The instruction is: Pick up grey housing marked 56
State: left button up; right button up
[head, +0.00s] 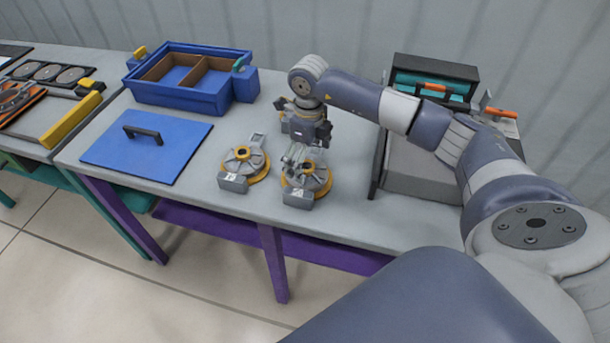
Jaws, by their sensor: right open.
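Several grey housings with yellow-orange rings are on the grey table in the head view. One housing (243,168) is at the front left, and a second housing (308,183) is just right of it. A third housing (284,121) sits behind, partly hidden by my right gripper. Their labels are too small to read, so I cannot tell which is marked 56. My right gripper (297,161) is open and points down over the front right housing, its fingers at that housing's back left part. I cannot tell whether they touch it. My left gripper is not in view.
A blue divided bin (180,98) stands at the back left, with a blue lid (120,150) with a black handle in front of it. A grey stand (415,170) with a dark toolbox (435,68) is on the right. Another table with trays is at far left.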

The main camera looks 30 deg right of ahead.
aim_at(308, 170)
jog(key=shift+f, duration=1.35)
jog(key=shift+s+a+r, duration=0.1)
jog(key=shift+s+r, duration=0.05)
jog(key=shift+s, duration=0.15)
jog(key=c, duration=2.1)
grip_shut()
